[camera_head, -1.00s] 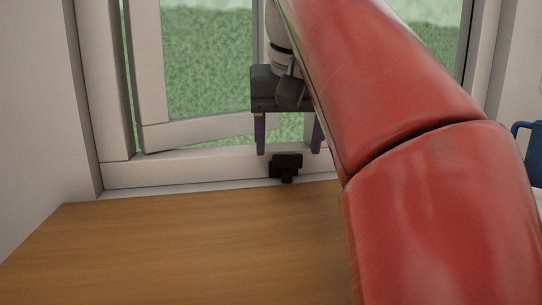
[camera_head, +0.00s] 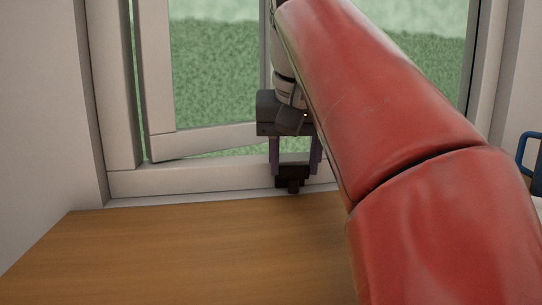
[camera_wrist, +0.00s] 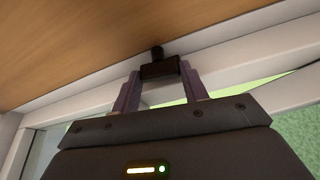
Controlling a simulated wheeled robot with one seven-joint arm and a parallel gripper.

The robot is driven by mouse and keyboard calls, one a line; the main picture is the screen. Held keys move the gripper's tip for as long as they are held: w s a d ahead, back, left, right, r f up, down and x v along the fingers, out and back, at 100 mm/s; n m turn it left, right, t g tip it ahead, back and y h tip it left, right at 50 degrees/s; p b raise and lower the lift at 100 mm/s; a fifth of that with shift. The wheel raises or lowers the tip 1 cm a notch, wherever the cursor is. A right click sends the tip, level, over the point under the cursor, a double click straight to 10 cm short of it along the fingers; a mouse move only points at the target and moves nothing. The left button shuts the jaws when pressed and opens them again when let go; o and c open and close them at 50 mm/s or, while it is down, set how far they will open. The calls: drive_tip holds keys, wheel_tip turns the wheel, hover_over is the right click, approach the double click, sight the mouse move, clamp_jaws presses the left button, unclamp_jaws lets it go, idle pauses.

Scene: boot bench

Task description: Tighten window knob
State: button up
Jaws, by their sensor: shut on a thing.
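The dark window knob (camera_head: 292,179) sits on the lower rail of the white window frame, just above the wooden sill. My gripper (camera_head: 294,172) points down from above, with its two purple fingers on either side of the knob's dark block. It is shut on the knob. In the wrist view the knob (camera_wrist: 160,67) lies between the fingertips of my gripper (camera_wrist: 158,76), and its small stub points toward the wood. The window sash (camera_head: 205,140) stands ajar, with a slanting gap above the lower rail. My red arm hides the right part of the window.
The wooden sill (camera_head: 170,255) is bare at the front left. A blue mug (camera_head: 527,155) shows partly at the right edge. The white window frame (camera_head: 122,90) and side wall (camera_head: 45,100) bound the left.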

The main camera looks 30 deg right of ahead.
drive_tip(key=shift+m, duration=0.4)
drive_tip(key=o, duration=1)
drive_tip(key=shift+p+v, duration=1.55)
drive_tip(key=shift+v, duration=2.35)
drive_tip(key=shift+a, duration=0.15)
